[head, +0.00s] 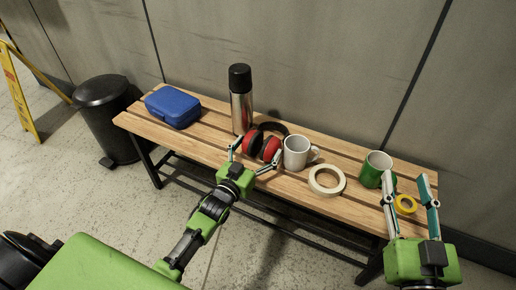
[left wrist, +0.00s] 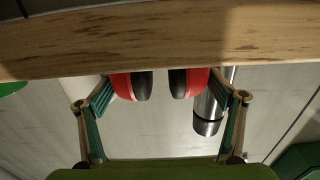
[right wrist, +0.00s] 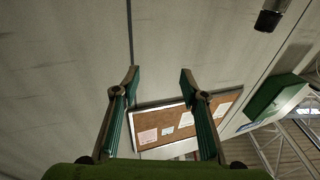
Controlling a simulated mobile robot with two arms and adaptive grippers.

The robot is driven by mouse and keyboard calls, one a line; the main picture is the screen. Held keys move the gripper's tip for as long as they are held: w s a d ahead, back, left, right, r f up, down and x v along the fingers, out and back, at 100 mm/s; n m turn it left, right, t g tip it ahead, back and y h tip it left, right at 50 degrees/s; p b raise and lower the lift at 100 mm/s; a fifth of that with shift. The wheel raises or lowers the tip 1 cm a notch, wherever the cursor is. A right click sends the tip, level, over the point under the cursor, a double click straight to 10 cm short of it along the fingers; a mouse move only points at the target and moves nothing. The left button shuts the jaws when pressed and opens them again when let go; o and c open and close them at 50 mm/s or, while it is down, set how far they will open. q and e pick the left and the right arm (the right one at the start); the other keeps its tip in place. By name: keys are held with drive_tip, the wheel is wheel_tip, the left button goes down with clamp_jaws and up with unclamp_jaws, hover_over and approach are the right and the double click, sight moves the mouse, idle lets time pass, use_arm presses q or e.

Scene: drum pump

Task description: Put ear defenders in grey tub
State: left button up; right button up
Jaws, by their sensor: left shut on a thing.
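The ear defenders (head: 271,149), with red cups, dark cushions and a black headband, are on the wooden bench in the head view. My left gripper (head: 257,148) is shut on them, one finger on the outer side of each cup. In the left wrist view both cups (left wrist: 131,86) show between the fingers, with the bench edge across the top. My right gripper (head: 407,178) is open and empty at the bench's right end, by the green mug. In the right wrist view nothing is between its fingers (right wrist: 159,75). No grey tub shows in these views.
The bench (head: 215,150) also carries a blue box (head: 172,107), a steel flask (head: 241,105) close behind the ear defenders, a white mug (head: 296,153) close to their right, cream tape (head: 326,180), a green mug (head: 376,169) and yellow tape (head: 405,204). A black pedal bin (head: 105,120) stands left.

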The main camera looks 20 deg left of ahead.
use_arm(q)
drive_tip(key=o, duration=1)
drive_tip(key=shift+f, duration=0.1)
drive_tip(key=shift+o, duration=0.9)
